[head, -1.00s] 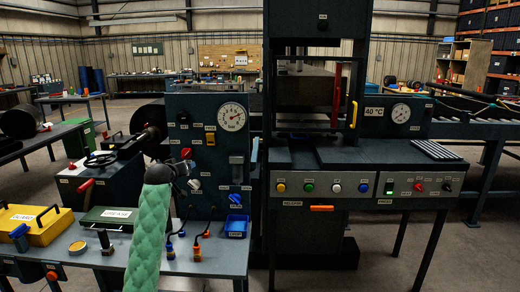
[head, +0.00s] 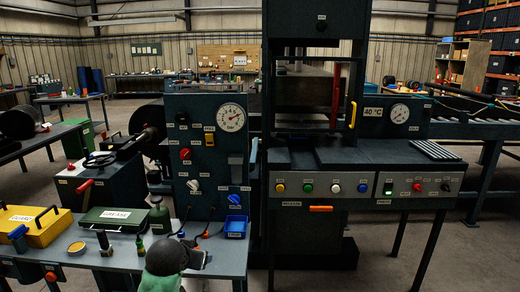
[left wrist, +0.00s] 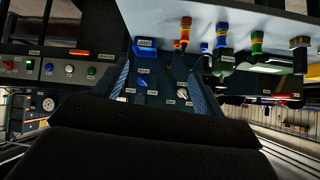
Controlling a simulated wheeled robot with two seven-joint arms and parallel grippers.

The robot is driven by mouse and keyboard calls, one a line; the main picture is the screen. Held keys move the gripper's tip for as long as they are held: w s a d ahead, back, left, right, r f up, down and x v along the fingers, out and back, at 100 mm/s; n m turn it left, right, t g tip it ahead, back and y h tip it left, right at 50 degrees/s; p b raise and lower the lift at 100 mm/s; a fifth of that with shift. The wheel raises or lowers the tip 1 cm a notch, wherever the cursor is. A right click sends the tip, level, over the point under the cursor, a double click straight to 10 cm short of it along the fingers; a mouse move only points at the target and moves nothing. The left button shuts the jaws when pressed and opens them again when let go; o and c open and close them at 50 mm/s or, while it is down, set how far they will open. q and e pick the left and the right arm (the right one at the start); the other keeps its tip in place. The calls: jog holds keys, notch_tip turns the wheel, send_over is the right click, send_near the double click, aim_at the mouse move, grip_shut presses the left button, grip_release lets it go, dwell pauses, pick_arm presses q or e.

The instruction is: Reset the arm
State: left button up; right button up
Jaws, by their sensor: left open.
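My left gripper (head: 192,259) is low at the bottom of the head view, with its green-sleeved forearm below it. It is in front of the bench (head: 218,262) edge, apart from the control panel (head: 205,150). In the left wrist view its two fingers (left wrist: 160,80) stand apart with nothing held between them. The panel's white knob (left wrist: 182,93) and the blue tray (left wrist: 146,48) show beyond the fingers. In the head view the panel carries a round gauge (head: 231,118) and a red knob (head: 185,154). My right gripper is in neither view.
On the bench are a yellow case (head: 35,224), a green case (head: 113,219), a dark green bottle (head: 159,216), small cable connectors (head: 181,232) and a blue tray (head: 236,226). The press (head: 363,185) with its buttons stands to the right.

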pick_arm(q)
jog(key=s+d+f+g, duration=0.1)
jog(key=s+f+g, duration=0.1)
jog(key=s+f, duration=0.6)
jog(key=s+d+f+g, duration=0.2)
jog(key=s+f, duration=0.7)
jog(key=s, duration=0.9)
jog(key=s+d+f+g+h, duration=0.1)
jog(key=s+d+f+g, duration=0.1)
jog(key=s+f, duration=0.7)
jog(key=s+g, duration=0.1)
jog(key=s, duration=0.3)
jog(key=shift+s+d+f+g, duration=0.15)
jog(key=shift+s+g, duration=0.15)
jog(key=shift+s, duration=0.1)
